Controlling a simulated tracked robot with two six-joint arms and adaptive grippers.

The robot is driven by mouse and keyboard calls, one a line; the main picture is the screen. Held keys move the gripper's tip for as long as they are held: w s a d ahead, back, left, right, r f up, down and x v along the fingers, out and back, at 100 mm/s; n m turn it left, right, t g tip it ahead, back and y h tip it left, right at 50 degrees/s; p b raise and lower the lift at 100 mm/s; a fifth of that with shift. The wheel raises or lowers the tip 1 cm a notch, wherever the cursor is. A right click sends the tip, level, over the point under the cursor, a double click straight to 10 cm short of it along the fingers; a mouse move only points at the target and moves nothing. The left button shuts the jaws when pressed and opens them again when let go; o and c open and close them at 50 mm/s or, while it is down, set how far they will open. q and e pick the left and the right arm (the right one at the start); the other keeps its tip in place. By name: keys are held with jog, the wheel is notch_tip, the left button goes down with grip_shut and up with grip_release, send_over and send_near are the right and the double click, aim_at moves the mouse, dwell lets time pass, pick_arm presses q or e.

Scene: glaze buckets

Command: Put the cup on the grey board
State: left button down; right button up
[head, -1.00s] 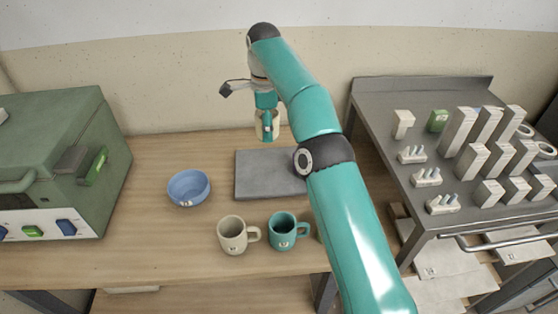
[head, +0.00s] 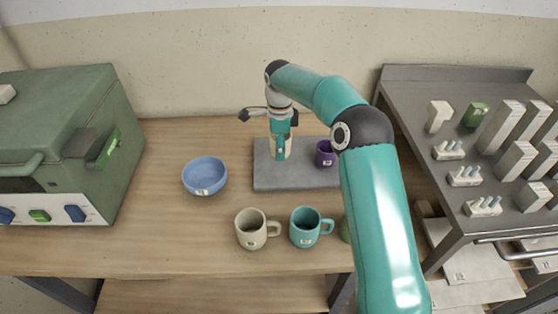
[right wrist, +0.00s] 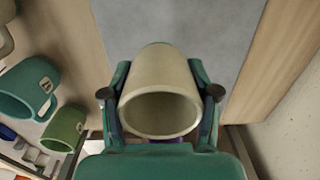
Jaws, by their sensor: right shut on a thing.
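My right gripper (head: 280,150) is shut on a cream cup (right wrist: 160,92), one finger on each side of it. In the head view the cup (head: 288,146) is mostly hidden by the gripper and is over the left half of the grey board (head: 272,180). I cannot tell whether its base touches the board. In the right wrist view the cup's round opening faces the camera and the grey board (right wrist: 215,35) lies beyond it. My left gripper is not in view.
A purple cup (head: 325,154) stands on the board, right of the gripper. In front are a beige mug (head: 250,230), a teal mug (head: 304,228) and a partly hidden green cup (head: 346,230). A blue bowl (head: 204,176) stands left. A green oven (head: 70,140) is far left.

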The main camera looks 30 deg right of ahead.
aim_at(279, 166)
jog(key=shift+f, duration=2.65)
jog(key=o, duration=1.5)
jog(key=shift+f, duration=0.1)
jog(key=shift+c, duration=0.2)
notch_tip(279, 166, up, 12)
jog(key=shift+s+a+r+p, duration=0.1)
jog(key=shift+p, duration=0.25)
jog(key=shift+r, duration=0.1)
